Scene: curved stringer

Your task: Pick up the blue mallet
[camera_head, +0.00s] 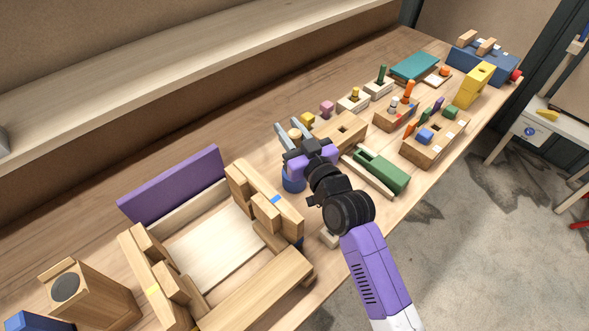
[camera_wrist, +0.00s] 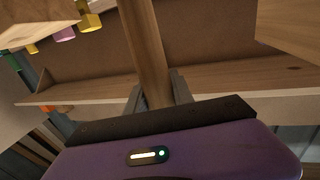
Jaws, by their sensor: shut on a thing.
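The blue mallet's head (camera_head: 292,182) shows beneath my gripper, near the middle of the table in the head view. Its wooden handle end (camera_head: 295,134) shows between the two grey fingers of my gripper (camera_head: 287,134). In the wrist view the wooden handle (camera_wrist: 148,45) runs from the top edge down between the fingertips (camera_wrist: 158,92), which are shut on it. The blue head is out of the wrist view. My wrist hides part of the mallet in the head view, and I cannot tell if the head touches the table.
A wooden frame structure (camera_head: 270,290) with a purple panel (camera_head: 172,184) stands to the left. A green block (camera_head: 385,172) and a wooden block with a hole (camera_head: 340,131) are close on the right. Several small toys line the table further right. A shelf (camera_head: 180,65) runs along the back.

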